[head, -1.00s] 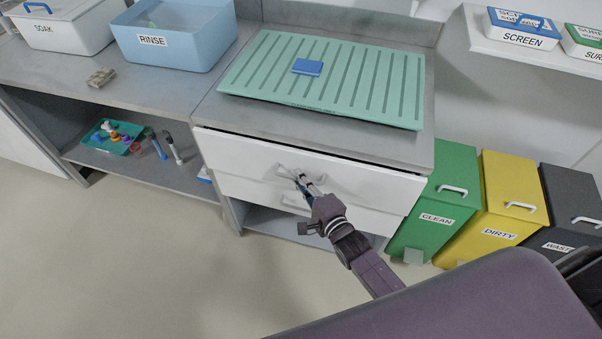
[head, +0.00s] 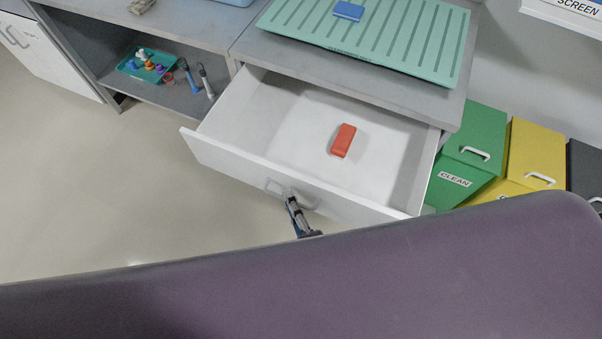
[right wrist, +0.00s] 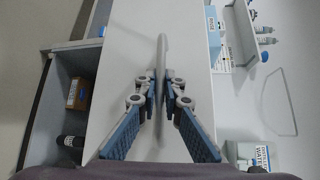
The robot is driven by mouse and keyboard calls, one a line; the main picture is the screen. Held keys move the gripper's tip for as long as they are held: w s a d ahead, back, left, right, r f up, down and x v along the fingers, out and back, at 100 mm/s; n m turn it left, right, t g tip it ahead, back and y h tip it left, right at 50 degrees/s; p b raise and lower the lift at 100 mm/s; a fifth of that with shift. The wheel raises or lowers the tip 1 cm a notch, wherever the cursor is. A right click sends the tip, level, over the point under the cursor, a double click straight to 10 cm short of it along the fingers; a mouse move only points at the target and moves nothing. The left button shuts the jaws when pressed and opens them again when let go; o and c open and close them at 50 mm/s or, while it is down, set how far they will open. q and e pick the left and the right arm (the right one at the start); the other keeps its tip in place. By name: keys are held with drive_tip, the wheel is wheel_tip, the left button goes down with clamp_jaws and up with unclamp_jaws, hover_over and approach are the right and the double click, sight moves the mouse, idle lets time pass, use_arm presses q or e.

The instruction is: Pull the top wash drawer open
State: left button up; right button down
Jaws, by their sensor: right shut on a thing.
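The top wash drawer (head: 240,167) stands pulled well out from under the grey counter in the head view. A red block (head: 343,140) lies on its white floor. My right gripper (head: 290,199) is shut on the drawer's handle (head: 274,187) at the front panel. In the right wrist view the fingers (right wrist: 161,90) close on both sides of the pale handle bar (right wrist: 162,50). Most of my right arm is hidden behind my own purple body part. My left gripper is not in view.
A green ribbed mat (head: 390,42) with a blue block (head: 348,11) lies on the counter above. A green bin (head: 482,135) and a yellow bin (head: 533,150) stand right of the drawer. A teal tray (head: 130,66) sits on the left shelf. Floor at left is clear.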

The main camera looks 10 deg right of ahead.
drive_tip(key=s+a, duration=0.3)
drive_tip(key=s, duration=0.2)
drive_tip(key=shift+s+a, duration=0.35)
drive_tip(key=shift+a, duration=0.05)
drive_tip(key=c, duration=2.3)
unclamp_jaws()
